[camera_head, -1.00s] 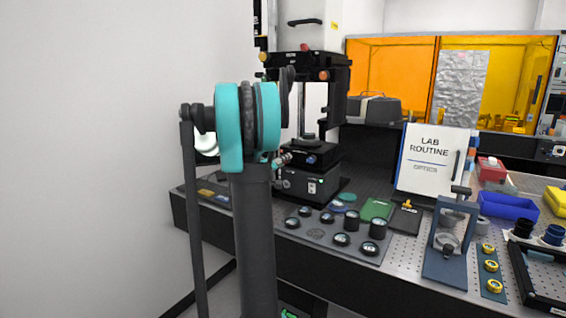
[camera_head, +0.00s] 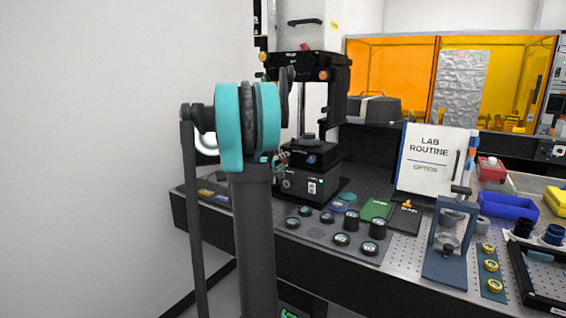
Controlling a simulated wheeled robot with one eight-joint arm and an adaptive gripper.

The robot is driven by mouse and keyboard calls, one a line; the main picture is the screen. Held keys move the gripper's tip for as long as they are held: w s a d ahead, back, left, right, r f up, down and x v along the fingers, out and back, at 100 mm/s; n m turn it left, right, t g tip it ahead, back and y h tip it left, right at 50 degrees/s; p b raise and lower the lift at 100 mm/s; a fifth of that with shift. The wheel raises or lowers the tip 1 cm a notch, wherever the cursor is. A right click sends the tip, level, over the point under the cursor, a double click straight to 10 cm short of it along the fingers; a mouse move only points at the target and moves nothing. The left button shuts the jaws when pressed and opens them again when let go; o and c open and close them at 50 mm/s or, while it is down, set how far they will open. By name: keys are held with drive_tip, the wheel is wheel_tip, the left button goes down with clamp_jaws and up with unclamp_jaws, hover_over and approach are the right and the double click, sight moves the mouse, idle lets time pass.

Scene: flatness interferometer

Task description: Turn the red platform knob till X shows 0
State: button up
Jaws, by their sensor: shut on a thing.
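The interferometer (camera_head: 318,65) is a black upright frame at the back left of the bench. Its platform (camera_head: 322,155) sits low inside, with a round disc (camera_head: 309,139) on top and a grey-black base box (camera_head: 308,185) below. My gripper (camera_head: 281,159) shows only in small part, at the platform's left side, just past my teal arm joint. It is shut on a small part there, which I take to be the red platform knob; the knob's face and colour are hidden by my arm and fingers. The X reading is too small to read.
My arm blocks the view left of the platform. In front lies a dark mat with several round optics (camera_head: 341,239). Right of it are a green card (camera_head: 377,209), the LAB ROUTINE sign (camera_head: 432,165), a blue clamp stand (camera_head: 447,265) and a blue bin (camera_head: 509,206).

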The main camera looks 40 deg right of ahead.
idle(0.5)
drive_tip(key=o, duration=1.2)
drive_tip(key=shift+c, duration=0.2)
drive_tip(key=shift+a, duration=0.1)
drive_tip(key=v, duration=1.2)
drive_tip(key=shift+f, duration=0.1)
